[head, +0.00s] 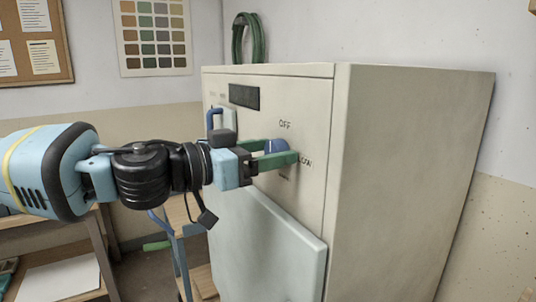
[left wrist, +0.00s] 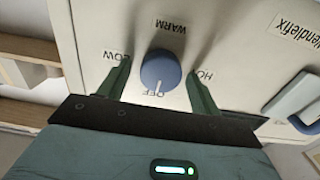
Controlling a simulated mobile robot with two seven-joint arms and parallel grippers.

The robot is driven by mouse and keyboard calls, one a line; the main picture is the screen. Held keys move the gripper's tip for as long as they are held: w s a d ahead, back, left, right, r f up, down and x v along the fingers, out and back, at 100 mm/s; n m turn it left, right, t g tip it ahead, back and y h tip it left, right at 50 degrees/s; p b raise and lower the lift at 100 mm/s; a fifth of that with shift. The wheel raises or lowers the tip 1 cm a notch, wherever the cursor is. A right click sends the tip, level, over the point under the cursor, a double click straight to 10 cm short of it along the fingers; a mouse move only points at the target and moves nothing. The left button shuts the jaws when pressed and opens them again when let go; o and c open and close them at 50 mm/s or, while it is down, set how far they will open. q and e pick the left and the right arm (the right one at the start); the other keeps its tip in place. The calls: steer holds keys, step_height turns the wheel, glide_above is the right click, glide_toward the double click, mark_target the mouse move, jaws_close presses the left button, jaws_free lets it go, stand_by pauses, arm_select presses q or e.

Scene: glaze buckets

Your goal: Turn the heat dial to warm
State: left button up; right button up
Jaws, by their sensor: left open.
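The blue round heat dial (head: 274,146) is on the front panel of a cream cabinet. It also shows in the left wrist view (left wrist: 160,68), where its white pointer line points at the OFF mark. LOW, WARM and HOT are printed around it, with WARM opposite OFF. My left gripper (head: 280,156) is open at the panel, and its green fingers are on either side of the dial. In the left wrist view a gap shows between the dial and each finger of the gripper (left wrist: 159,67). My right gripper is not in view.
The cream cabinet (head: 400,170) has a pale door (head: 265,245) below the dial and a blue handle (head: 214,118) at the panel's left. A dark display (head: 244,96) is above. A green hose coil (head: 246,38) hangs behind. A wooden shelf (head: 90,255) stands at the left.

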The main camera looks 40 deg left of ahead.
arm_select(q)
steer(key=c, duration=0.9)
steer(key=shift+c, duration=0.2)
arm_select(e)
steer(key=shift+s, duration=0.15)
arm_select(q)
steer(key=shift+m, duration=0.3)
